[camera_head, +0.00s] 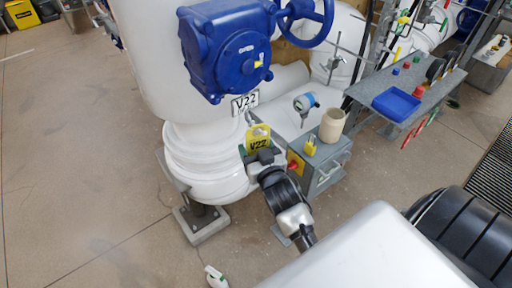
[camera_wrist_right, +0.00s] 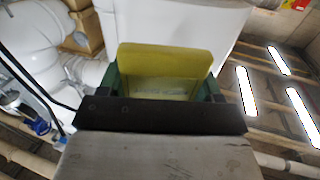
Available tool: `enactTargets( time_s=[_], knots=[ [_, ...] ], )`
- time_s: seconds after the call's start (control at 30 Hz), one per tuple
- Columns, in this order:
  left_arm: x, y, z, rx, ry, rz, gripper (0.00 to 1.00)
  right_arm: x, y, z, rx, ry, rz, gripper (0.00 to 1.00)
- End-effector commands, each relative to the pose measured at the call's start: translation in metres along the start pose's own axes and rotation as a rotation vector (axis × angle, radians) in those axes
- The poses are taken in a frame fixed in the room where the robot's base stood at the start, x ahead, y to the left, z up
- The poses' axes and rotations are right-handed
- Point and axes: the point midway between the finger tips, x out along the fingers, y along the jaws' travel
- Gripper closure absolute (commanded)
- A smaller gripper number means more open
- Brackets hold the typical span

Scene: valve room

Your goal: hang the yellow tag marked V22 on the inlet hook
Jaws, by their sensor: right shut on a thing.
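The yellow tag marked V22 (camera_head: 258,138) is held upright in front of the white pipe, just below the white V22 plate (camera_head: 245,103). My right gripper (camera_head: 259,154) is shut on the tag's lower part. In the right wrist view, the yellow tag (camera_wrist_right: 165,62) stands between the green fingertips of my right gripper (camera_wrist_right: 165,92), and its marking is faint there. A small metal part (camera_head: 249,118) shows just above the tag; I cannot tell whether it is the inlet hook or whether the tag touches it.
A blue valve gearbox (camera_head: 225,50) with a handwheel (camera_head: 306,20) is above the tag. A grey box (camera_head: 318,165) with a red knob, a yellow padlock (camera_head: 310,147) and a beige cup (camera_head: 332,125) stands close right. A shelf holds a blue tray (camera_head: 396,104).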

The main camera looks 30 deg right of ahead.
Motion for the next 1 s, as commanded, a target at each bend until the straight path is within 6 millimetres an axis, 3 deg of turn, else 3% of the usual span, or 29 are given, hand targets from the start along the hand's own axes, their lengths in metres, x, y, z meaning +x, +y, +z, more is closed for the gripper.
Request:
enactTargets(
  time_s=[0.3, 0.33, 0.53, 0.83, 1.0],
  knots=[
    [0.000, 0.000, 0.000, 0.000, 0.001, 0.000, 1.00, 0.000, 0.000, 0.000, 0.000, 0.001, 0.000, 0.57],
    [0.000, 0.000, 0.000, -0.001, 0.001, 0.000, 1.00, 0.000, 0.000, 0.000, 0.000, 0.001, 0.000, 0.34],
    [0.000, 0.000, -0.001, -0.001, 0.001, 0.000, 1.00, 0.000, 0.000, 0.000, 0.000, 0.001, 0.000, 0.06],
    [0.000, 0.000, -0.001, -0.002, 0.002, 0.000, 1.00, -0.003, 0.000, 0.000, 0.000, 0.000, 0.000, 0.06],
    [0.001, 0.000, -0.001, -0.002, 0.002, 0.000, 1.00, -0.024, 0.000, 0.001, 0.001, -0.002, 0.000, 0.06]
  ],
)
